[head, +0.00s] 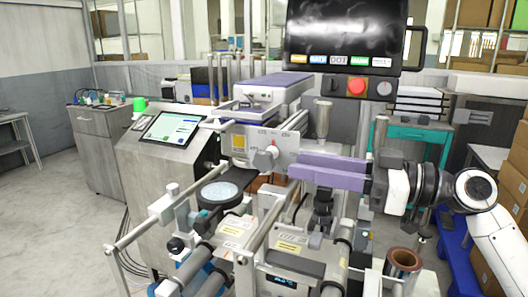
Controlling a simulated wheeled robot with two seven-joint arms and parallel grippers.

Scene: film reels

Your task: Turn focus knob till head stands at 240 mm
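The grey focus knob (266,159) sits on a light face plate (292,148) with small dark marks, at the front of the machine. The marks are too small to read. The machine's head (262,92), a pale box with a purple top, is above and behind the plate. My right gripper (291,172) comes in from the right, its two long purple fingers pointing left. Their tips end just right of the knob. Whether they touch it, and how far apart they are in depth, I cannot tell. My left gripper is not in view.
A tilted touch screen (172,128) stands on the cabinet at left. A dark monitor panel (342,38) with a red button (356,86) is behind. A round glass plate (220,192), rails and a copper-coloured reel (403,261) crowd the front. Open floor lies at far left.

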